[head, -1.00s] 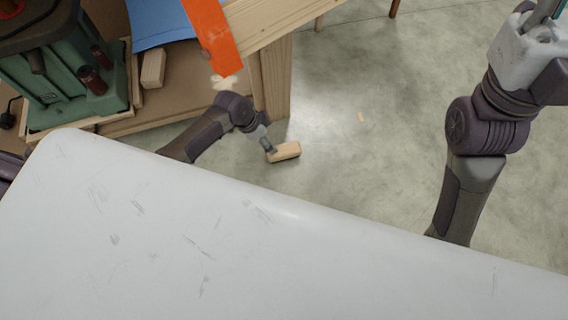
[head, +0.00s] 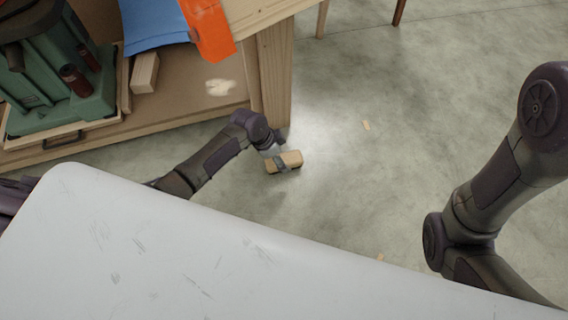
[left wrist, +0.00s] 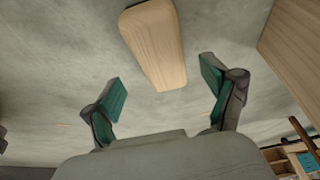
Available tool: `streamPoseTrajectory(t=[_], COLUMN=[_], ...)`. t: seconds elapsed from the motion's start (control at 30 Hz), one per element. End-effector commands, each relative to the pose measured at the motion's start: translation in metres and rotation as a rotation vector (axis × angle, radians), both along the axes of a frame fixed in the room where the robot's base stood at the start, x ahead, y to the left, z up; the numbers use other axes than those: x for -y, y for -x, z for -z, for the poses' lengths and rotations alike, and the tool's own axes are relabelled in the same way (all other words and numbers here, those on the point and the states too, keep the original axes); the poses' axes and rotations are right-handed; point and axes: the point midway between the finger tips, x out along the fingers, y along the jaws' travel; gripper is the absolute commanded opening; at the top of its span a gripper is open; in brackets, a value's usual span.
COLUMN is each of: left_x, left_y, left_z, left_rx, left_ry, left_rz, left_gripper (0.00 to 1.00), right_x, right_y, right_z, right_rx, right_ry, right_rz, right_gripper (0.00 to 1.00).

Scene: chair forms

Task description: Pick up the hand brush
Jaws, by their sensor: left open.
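The hand brush (head: 292,157) shows as a light wooden oblong on the concrete floor, near the foot of the wooden bench. In the left wrist view its rounded, smooth wooden body (left wrist: 155,42) is ahead of the fingers; no bristles can be seen. My left gripper (head: 279,160) is over the brush in the head view and partly covers it. In the left wrist view my left gripper (left wrist: 162,86) is open, with the near end of the brush in line with the gap between its teal-padded fingers. My right gripper is out of view; only its arm shows.
A wooden workbench leg (head: 275,75) stands close behind the brush. The bench's lower shelf (head: 190,110) carries a green machine (head: 75,85) and a wood block (head: 145,72). An orange piece (head: 207,30) hangs above. Open floor (head: 400,130) lies to the right.

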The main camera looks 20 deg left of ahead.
Motion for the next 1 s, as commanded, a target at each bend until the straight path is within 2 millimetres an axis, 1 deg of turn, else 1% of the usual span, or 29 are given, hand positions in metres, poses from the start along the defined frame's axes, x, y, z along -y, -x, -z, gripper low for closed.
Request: streamPoseTrajectory(t=[0.03, 0.1, 0.2, 0.3, 1.0], left_x=[0.000, 0.000, 0.002, 0.005, 0.007], left_y=[-0.001, -0.003, -0.006, -0.008, -0.009], left_z=[0.013, 0.025, 0.036, 0.043, 0.046], left_rx=[0.000, 0.000, -0.001, -0.001, -0.001], left_ry=[0.000, 0.000, 0.002, 0.001, 0.000], left_rz=[-0.001, -0.001, -0.001, -0.001, 0.000], left_gripper=[0.85, 0.85, 0.85, 0.85, 0.85], right_x=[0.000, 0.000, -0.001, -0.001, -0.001], right_y=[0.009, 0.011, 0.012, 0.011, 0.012], right_z=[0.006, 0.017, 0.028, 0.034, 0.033], right_rx=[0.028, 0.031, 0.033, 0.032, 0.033], right_ry=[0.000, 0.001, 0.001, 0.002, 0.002], right_rz=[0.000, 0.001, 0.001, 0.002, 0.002], right_gripper=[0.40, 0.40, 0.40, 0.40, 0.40])
